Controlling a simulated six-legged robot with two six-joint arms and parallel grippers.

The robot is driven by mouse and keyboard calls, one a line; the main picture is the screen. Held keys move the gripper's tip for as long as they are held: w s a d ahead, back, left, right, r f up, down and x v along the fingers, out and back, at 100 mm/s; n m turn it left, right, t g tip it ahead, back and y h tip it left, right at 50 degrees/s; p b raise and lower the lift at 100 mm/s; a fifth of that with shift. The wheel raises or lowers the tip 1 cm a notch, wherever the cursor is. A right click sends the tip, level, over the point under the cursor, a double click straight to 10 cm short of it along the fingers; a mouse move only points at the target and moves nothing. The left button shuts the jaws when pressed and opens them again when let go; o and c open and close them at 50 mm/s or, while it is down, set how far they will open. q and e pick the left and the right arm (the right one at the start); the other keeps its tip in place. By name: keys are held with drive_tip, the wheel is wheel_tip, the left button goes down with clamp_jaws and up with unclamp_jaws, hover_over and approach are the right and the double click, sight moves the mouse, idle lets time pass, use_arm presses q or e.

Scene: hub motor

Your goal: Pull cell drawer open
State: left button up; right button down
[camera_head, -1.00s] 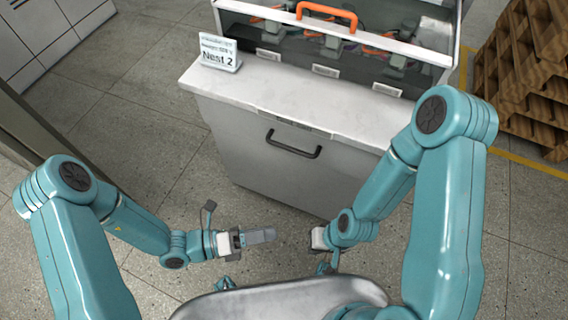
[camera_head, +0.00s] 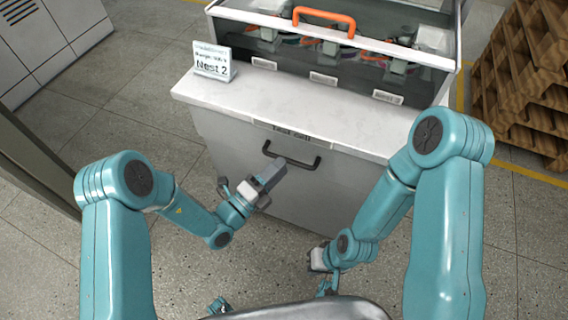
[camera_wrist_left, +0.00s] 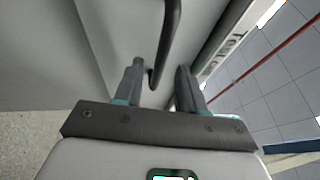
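The cell drawer (camera_head: 245,165) is the grey front under the white worktop, and it looks shut. Its dark bar handle (camera_head: 301,162) runs across the upper part of the front.
A clear-walled cell with an orange handle (camera_head: 324,17) stands on the worktop (camera_head: 290,110). A "Nest 2" sign (camera_head: 213,62) stands at its left. Wooden pallets (camera_head: 525,85) are stacked at the right.

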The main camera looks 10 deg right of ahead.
use_arm(q)
drive_tip(key=shift+x, duration=1.35)
use_arm(e)
drive_tip(key=shift+f, duration=0.15)
use_arm(q)
clamp_jaws()
drive_tip(key=shift+s, duration=0.1)
